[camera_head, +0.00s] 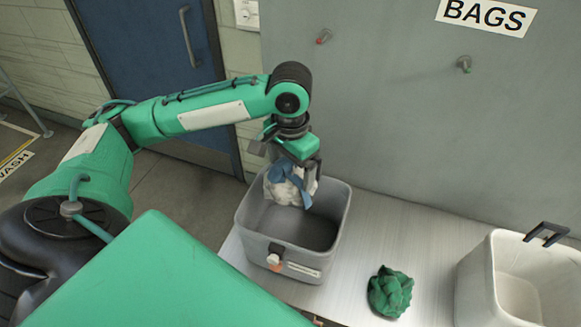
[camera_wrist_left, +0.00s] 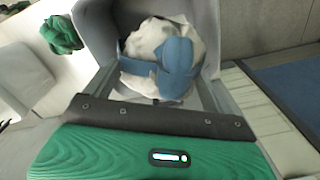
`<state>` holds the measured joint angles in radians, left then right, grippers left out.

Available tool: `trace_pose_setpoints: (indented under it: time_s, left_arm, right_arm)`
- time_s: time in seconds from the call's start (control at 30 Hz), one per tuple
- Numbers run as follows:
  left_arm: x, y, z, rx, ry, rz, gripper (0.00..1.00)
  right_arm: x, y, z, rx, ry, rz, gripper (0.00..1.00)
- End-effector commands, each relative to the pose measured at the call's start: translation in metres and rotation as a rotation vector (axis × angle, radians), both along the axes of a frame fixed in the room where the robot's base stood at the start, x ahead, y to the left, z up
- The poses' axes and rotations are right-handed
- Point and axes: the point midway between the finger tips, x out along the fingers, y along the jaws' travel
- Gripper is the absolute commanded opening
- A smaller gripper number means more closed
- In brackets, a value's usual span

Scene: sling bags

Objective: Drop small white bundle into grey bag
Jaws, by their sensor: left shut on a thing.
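A small white bundle (camera_head: 281,190) with blue bands hangs from my left gripper (camera_head: 309,178), over the back left part of the grey bag's opening. My left gripper is shut on the bundle. In the left wrist view the bundle (camera_wrist_left: 162,52) shows large, just beyond the gripper's body, with the grey bag (camera_wrist_left: 96,22) around and behind it. The grey bag (camera_head: 307,263) is an open, box-shaped container on the table, and the part of its floor that shows is bare. My right gripper is not in view.
A crumpled green bundle (camera_head: 390,291) lies on the table (camera_head: 415,232) right of the grey bag. A white bin (camera_head: 477,287) with a black handle stands at the far right. A grey wall panel with pegs rises behind the table. A blue door (camera_head: 150,70) is at the back left.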

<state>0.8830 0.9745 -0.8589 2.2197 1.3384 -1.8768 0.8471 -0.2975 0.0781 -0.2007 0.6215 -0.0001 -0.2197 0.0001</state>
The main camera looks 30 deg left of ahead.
Motion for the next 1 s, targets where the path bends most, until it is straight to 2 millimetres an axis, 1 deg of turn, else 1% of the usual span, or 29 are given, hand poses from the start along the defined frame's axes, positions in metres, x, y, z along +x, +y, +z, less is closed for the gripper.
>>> trace_pose_setpoints:
  time_s: [0.03, 0.27, 0.3, 0.37, 0.6, 0.73, 0.87, 1.0]
  left_arm:
    - [0.0, 0.0, -0.002, 0.0, -0.001, 0.0, 0.57]
    - [0.0, 0.0, -0.001, 0.0, -0.001, 0.0, 0.57]
    - [0.0, 0.0, -0.001, 0.0, -0.001, 0.0, 0.89]
    - [0.0, 0.0, -0.001, 0.0, -0.001, 0.0, 1.0]
    - [0.0, 0.0, 0.0, 0.0, 0.0, 0.0, 1.0]
    - [0.001, 0.0, 0.009, -0.001, -0.003, 0.001, 1.0]
    - [0.001, -0.001, 0.031, -0.001, -0.006, -0.002, 1.0]
    - [0.001, 0.0, 0.061, -0.001, -0.007, -0.001, 1.0]
  right_arm:
    - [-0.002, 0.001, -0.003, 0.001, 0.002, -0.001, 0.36]
    - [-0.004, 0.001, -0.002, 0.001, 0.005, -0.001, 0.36]
    - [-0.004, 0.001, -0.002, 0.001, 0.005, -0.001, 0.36]
    - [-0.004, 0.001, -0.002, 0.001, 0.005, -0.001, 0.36]
    - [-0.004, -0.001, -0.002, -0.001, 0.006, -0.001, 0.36]
    - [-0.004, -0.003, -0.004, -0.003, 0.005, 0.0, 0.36]
    - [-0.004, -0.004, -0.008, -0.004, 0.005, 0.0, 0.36]
    - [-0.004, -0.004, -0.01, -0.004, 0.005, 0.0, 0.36]
